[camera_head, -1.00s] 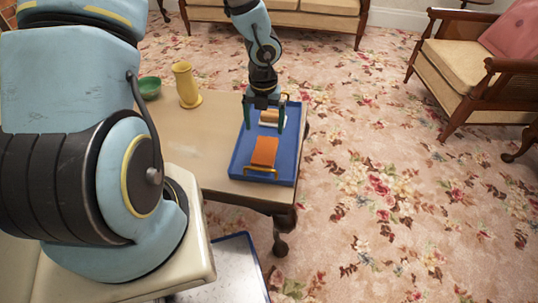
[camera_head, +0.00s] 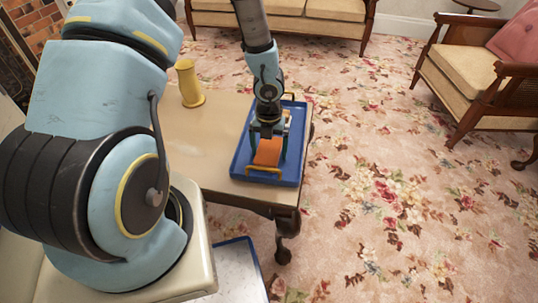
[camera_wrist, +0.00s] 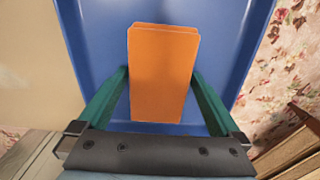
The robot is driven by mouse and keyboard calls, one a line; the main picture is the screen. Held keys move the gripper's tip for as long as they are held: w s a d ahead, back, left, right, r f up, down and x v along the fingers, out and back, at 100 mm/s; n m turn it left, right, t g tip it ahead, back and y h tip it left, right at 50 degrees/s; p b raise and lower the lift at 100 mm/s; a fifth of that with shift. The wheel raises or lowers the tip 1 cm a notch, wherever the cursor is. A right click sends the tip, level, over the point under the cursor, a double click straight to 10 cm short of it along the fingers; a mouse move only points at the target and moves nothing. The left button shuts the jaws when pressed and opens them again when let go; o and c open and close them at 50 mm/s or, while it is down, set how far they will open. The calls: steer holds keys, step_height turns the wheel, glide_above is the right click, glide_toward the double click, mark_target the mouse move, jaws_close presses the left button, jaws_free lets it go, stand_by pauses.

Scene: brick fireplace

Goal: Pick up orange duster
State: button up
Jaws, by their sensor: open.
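The orange duster (camera_head: 267,153) lies in a blue tray (camera_head: 241,163) on the table. In the wrist view the duster (camera_wrist: 162,75) is an upright-looking orange block in the picture, on the blue tray floor (camera_wrist: 100,40). My gripper (camera_head: 268,150) is over the tray, low at the duster. The height of the fingertips above the tray floor is hard to tell.
A yellow vase (camera_head: 189,85) stands on the wooden table (camera_head: 205,135) left of the tray. The tray has yellow handles (camera_head: 263,176). A pale item (camera_head: 287,118) lies behind the duster, partly hidden. An armchair (camera_head: 475,75) and a sofa (camera_head: 290,22) stand apart on the carpet.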

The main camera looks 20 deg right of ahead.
mark_target(269, 149)
steer(key=shift+c, duration=0.2)
steer(key=c, duration=1.2)
step_height(269, 149, up, 10)
steer(key=p, duration=0.4)
steer(key=shift+r, duration=0.1)
